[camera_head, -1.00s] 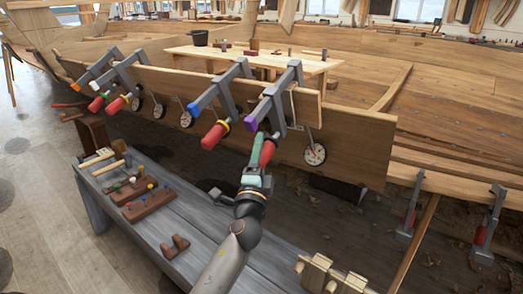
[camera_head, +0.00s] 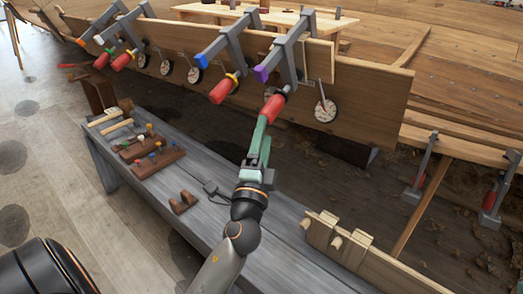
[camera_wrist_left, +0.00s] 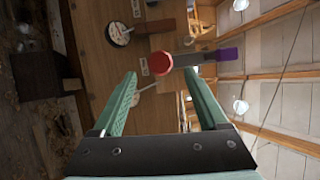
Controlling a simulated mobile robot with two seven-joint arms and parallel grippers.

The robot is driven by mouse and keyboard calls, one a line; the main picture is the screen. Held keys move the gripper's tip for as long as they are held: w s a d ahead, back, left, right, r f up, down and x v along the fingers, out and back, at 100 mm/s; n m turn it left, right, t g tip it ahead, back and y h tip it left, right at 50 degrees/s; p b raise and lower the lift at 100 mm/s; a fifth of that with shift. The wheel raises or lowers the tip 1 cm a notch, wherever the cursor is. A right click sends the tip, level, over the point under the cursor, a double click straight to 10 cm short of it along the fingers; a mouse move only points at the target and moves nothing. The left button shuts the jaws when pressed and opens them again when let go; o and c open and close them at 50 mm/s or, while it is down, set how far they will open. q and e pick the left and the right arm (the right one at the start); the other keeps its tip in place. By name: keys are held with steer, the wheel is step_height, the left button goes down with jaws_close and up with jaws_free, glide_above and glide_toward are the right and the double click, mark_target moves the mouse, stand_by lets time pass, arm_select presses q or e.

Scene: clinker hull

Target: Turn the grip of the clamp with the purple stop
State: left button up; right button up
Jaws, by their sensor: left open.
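The clamp with the purple stop (camera_head: 261,74) hangs on the upright plank, the rightmost of the clamps there. Its red grip (camera_head: 273,106) points down and towards me. My left gripper (camera_head: 262,122) is just below the lower end of that grip, its green fingers pointing up at it. In the left wrist view the gripper (camera_wrist_left: 163,78) is open and empty. The round red grip end (camera_wrist_left: 160,63) shows between and beyond the fingertips, with the purple stop (camera_wrist_left: 229,54) further right. Whether a finger touches the grip is unclear. My right gripper is out of view.
Neighbouring clamps have blue (camera_head: 202,62), orange, white and green marks. Round dials (camera_head: 325,111) hang along the plank. A grey bench (camera_head: 215,205) with tools and wooden blocks runs below my left arm. Wooden pieces (camera_head: 338,238) stand at its right end.

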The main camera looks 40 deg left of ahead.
arm_select(q)
steer(key=shift+b+v, duration=0.3)
steer(key=shift+v, duration=1.05)
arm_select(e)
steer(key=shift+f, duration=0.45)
